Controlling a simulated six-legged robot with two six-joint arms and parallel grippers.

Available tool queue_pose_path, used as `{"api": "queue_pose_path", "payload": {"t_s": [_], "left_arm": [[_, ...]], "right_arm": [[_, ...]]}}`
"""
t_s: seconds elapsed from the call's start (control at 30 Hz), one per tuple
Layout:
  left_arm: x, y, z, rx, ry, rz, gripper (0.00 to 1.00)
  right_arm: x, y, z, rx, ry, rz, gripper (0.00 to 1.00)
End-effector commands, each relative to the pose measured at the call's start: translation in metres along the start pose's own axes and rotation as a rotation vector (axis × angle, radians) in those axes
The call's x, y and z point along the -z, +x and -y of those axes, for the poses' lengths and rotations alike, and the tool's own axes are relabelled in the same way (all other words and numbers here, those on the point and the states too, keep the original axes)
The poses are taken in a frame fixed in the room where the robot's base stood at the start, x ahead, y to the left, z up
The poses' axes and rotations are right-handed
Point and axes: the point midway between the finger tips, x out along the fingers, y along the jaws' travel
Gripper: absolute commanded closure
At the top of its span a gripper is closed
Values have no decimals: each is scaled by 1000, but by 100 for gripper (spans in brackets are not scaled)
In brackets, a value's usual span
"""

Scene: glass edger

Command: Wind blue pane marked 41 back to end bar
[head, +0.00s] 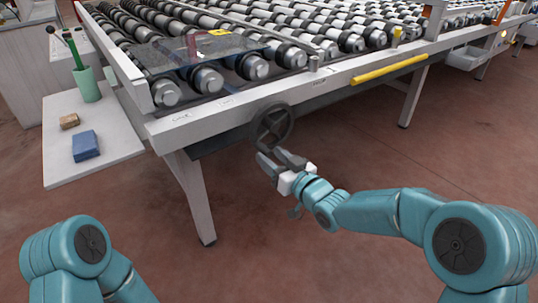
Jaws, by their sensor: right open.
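A see-through bluish pane (178,50) lies flat on the rollers at the near left corner of the roller table. A yellow label (220,32) is at its far edge; I cannot read its number. A light bar (112,52) runs along the table's left end, close to the pane's left edge; I cannot tell whether they touch. A dark handwheel (272,128) sits on the table's front side. My right gripper (272,158) is open and empty, just below and in front of the handwheel, its fingers pointing at the rim. My left arm shows at bottom left, but its gripper is out of view.
A side shelf (118,150) at left holds a green cup (87,84) with tools, a blue block (86,146) and a small brown block (69,121). A yellow bar (390,70) runs along the table's front rail. The floor in front is clear.

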Motion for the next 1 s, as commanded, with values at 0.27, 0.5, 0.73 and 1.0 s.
{"api": "queue_pose_path", "payload": {"t_s": [0.27,0.5,0.73,1.0], "left_arm": [[0,2,0,0,0,0,42],[0,2,0,0,0,0,42],[0,2,0,0,0,0,42],[0,8,3,0,0,0,42]], "right_arm": [[0,22,-2,-2,1,1,52],[0,22,-2,-2,0,1,55],[0,22,-2,-2,0,1,100],[-3,22,-4,-2,-29,0,100]]}}
